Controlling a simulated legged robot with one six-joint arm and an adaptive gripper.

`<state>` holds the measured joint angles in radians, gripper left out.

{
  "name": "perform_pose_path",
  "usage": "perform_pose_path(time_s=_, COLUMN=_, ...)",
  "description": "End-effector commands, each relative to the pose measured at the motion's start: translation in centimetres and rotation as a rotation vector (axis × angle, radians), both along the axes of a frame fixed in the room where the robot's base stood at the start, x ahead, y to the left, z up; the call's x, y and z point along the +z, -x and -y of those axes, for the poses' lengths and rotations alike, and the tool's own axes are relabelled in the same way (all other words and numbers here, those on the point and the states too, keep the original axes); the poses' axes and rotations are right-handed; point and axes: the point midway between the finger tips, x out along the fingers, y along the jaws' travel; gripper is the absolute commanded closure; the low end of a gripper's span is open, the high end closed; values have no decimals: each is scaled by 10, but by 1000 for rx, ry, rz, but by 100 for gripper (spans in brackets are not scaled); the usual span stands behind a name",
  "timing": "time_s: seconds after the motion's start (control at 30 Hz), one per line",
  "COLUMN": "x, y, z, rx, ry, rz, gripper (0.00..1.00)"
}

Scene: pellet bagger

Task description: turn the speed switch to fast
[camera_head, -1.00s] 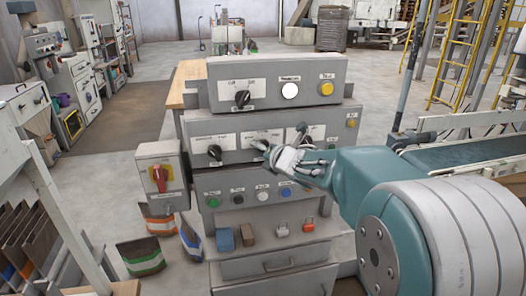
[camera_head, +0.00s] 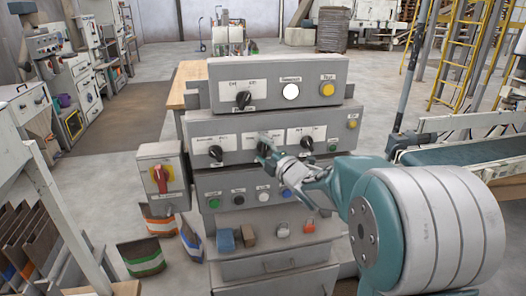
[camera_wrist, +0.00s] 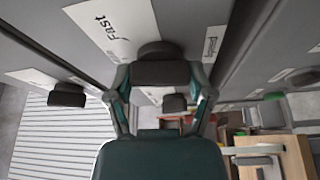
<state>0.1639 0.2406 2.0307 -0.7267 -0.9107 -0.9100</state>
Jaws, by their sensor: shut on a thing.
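The speed switch is a dark rotary knob (camera_head: 263,147) in the middle of the panel's second row, partly hidden by my gripper (camera_head: 271,155). In the wrist view the dark knob (camera_wrist: 160,66) sits between the two fingers of my gripper (camera_wrist: 160,78), which is shut on it. A white label (camera_wrist: 115,24) reading "Fast" lies beside the knob in that view. The rest of the label is cut off or hidden, and I cannot tell exactly which way the knob points.
Similar dark knobs stand left (camera_head: 215,152) and right (camera_head: 307,144) of the switch. Another knob (camera_head: 243,99) and a yellow button (camera_head: 327,88) are above. Coloured buttons sit below. A red switch (camera_head: 160,176) on a box stands at left.

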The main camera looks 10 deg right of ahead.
Motion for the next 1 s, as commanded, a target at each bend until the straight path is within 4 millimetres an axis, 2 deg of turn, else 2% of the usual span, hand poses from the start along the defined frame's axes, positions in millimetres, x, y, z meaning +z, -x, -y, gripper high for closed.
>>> perform_pose_path(time_s=0.03, x=-5, y=0, z=1, rx=-2, ry=-45, rz=-12, gripper=79)
perform_pose_path(time_s=0.6, x=-6, y=0, z=1, rx=-4, ry=-547, rz=-16, gripper=79)
perform_pose_path(time_s=1.0, x=-6, y=0, z=1, rx=-5, ry=-724, rz=-18, gripper=79)
